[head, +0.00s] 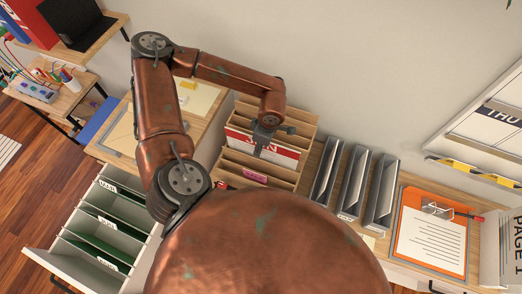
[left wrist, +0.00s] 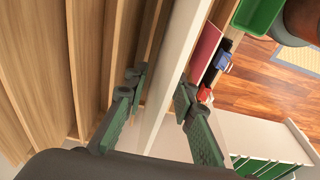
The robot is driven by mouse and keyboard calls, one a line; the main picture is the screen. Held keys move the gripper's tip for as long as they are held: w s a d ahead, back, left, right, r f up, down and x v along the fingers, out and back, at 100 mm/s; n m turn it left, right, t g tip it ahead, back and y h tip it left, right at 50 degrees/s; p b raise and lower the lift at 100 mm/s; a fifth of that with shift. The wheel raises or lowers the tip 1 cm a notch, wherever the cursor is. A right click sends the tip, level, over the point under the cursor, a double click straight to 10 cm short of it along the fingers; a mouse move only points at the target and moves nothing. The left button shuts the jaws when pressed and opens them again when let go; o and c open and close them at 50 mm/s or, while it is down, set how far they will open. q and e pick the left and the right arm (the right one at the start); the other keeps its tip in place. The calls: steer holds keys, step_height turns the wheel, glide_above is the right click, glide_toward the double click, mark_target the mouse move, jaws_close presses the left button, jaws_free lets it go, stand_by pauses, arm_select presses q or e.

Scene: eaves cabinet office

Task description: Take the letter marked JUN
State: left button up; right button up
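A white letter with a red band (head: 285,154) stands upright in a slot of the wooden sorter (head: 308,118). Red lettering on the band is partly hidden by my left gripper and too small to read surely. My left gripper (head: 264,142) is over this slot, pointing down. In the left wrist view, the two green-padded fingers of my left gripper (left wrist: 160,92) are apart, one on each side of a white upright sheet (left wrist: 180,50), which seems to be this letter. Gaps show beside the sheet. My right gripper is not in view.
A pink-labelled item (head: 255,177) sits in the sorter's front. Grey upright holders (head: 353,182) stand to its right, then an orange clipboard (head: 428,228). An open drawer with green dividers (head: 101,232) is at lower left. Wooden slot walls (left wrist: 90,60) stand close beside the left finger.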

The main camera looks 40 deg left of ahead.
arm_select(q)
step_height(320, 180, down, 2)
steer(key=shift+a, duration=0.1)
jaws_close()
stand_by(0.5)
